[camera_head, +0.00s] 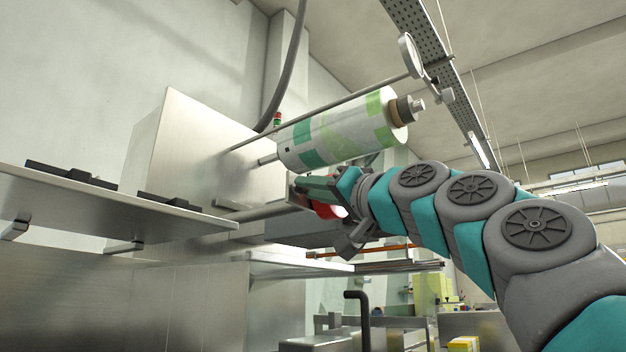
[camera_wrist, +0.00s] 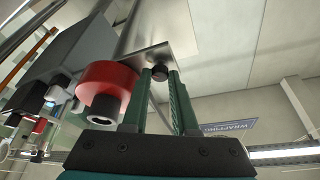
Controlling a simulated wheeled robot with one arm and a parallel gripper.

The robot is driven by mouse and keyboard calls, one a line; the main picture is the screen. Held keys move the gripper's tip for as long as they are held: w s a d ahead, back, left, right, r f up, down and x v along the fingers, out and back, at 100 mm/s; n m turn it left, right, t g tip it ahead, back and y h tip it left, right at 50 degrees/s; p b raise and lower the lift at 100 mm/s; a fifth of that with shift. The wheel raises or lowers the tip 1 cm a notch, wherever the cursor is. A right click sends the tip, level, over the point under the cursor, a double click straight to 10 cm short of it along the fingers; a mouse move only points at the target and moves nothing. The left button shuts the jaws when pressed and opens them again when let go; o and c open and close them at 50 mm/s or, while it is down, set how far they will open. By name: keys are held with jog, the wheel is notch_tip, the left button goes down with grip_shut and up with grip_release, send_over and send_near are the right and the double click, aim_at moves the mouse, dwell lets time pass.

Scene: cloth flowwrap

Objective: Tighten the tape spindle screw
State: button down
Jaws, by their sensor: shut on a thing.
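The tape spindle screw (camera_wrist: 159,73) is a small black round knob in front of a metal plate. My gripper (camera_wrist: 161,80) has its two green fingers on either side of the knob, shut on it at the fingertips. A red tape roll (camera_wrist: 108,84) with a dark core sits just left of the fingers in the wrist view. In the head view my gripper (camera_head: 303,185) reaches in at the centre, and part of the red roll (camera_head: 325,210) shows below it. The screw is hidden there.
A large green-and-white film roll (camera_head: 340,132) hangs on a rod above my gripper. A metal box (camera_head: 205,150) stands behind to the left. A steel shelf (camera_head: 110,212) with black parts juts out at the left. An orange bar (camera_head: 370,250) lies below my wrist.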

jog(key=shift+s+r+m+h+p, duration=0.1)
jog(key=shift+r+m+h+p, duration=0.1)
jog(key=shift+m+h+p, duration=0.65)
jog(key=shift+f+m+y+p, duration=0.15)
jog(key=shift+m+y+p, duration=0.15)
jog(key=shift+m, duration=0.35)
jog(key=c, duration=1)
grip_release()
jog(key=b+v, duration=0.1)
jog(key=v, duration=0.6)
jog(key=shift+s+d+f+b, duration=0.15)
jog(key=shift+s+f+b, duration=0.05)
jog(key=shift+s+b, duration=0.15)
